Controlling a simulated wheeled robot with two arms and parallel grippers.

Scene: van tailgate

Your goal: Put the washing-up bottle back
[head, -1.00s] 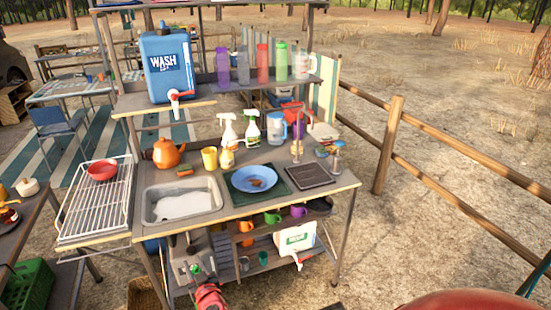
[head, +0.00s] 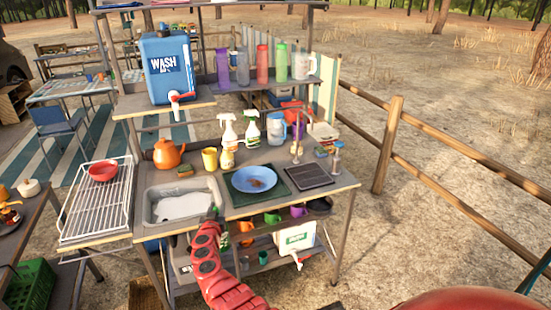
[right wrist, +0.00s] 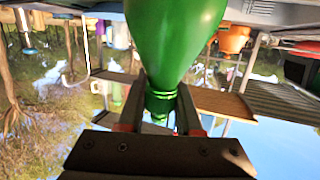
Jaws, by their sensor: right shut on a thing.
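The green washing-up bottle (right wrist: 175,35) fills the upper middle of the right wrist view, with its narrow neck between the two fingers of my right gripper (right wrist: 160,98). The gripper is shut on it. In the head view, my right gripper (head: 215,217) is at the counter's front edge, just below the right front corner of the sink (head: 182,205). A small bit of green bottle (head: 223,240) shows beside it; my red arm hides much of the rest. My left gripper is not in view.
The counter holds an orange kettle (head: 168,153), a yellow cup (head: 209,159), spray bottles (head: 228,135), a blue plate (head: 254,179) and a dark board (head: 308,176). A wire rack with a red bowl (head: 103,171) stands left.

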